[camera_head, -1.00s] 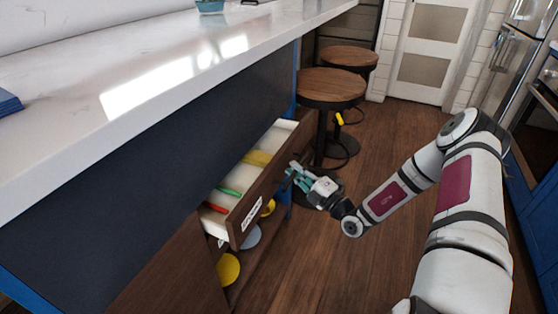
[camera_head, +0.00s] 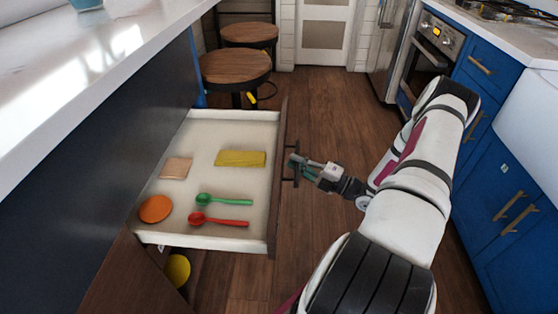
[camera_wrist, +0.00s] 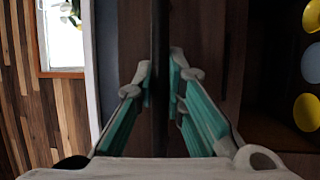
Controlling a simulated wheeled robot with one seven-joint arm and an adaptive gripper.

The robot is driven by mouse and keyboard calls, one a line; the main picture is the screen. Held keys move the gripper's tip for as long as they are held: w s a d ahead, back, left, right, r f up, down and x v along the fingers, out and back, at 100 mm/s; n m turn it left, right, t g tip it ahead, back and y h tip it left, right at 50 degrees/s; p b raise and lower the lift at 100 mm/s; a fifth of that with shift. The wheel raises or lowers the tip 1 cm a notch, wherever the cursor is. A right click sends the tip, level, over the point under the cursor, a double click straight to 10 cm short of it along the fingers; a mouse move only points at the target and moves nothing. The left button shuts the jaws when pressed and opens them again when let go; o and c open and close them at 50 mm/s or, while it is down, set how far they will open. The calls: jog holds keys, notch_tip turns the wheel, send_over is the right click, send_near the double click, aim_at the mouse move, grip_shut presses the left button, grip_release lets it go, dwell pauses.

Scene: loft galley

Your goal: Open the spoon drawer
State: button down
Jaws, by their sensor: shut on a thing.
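The spoon drawer (camera_head: 185,135) is pulled well out from the dark island in the head view. Its white inside shows a green spoon (camera_head: 224,200) and a red spoon (camera_head: 218,219). My gripper (camera_head: 296,164) is at the dark bar handle (camera_head: 290,180) on the brown drawer front (camera_head: 280,150). In the wrist view, the fingers of my gripper (camera_wrist: 160,85) close on the handle (camera_wrist: 161,35) from both sides. The label seen earlier on the drawer front is hidden in the head view.
The drawer also holds an orange disc (camera_head: 155,209), a tan piece (camera_head: 176,168) and a yellow cloth-like piece (camera_head: 240,158). A yellow round item (camera_head: 177,270) shows below the drawer. Two stools (camera_head: 235,66) stand beyond it. Blue cabinets (camera_head: 490,150) line the right; wooden floor lies between.

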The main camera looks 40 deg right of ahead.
jog(key=shift+s+d, duration=0.8)
jog(key=shift+d, duration=0.05)
jog(key=c, duration=1.6)
grip_release()
jog(key=shift+c, duration=0.2)
jog(key=v, duration=1.2)
